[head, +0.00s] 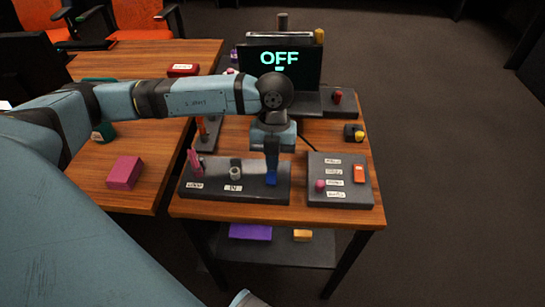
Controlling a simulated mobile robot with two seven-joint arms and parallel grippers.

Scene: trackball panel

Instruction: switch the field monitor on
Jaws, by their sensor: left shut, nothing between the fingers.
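The field monitor (300,76) stands at the back of the small table, its dark screen reading "OFF" in teal letters. A second panel (345,192) at right carries a pink ball (320,185), an orange-red switch (359,173) and several labels too small to read. My right gripper is out of view.
My left arm crosses the picture and hides the table's middle. A red knob (337,97) and a yellow-black object (355,133) sit at right. Another table (150,180) with a magenta block (125,172) stands at left. A lower shelf holds a purple box (250,232).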

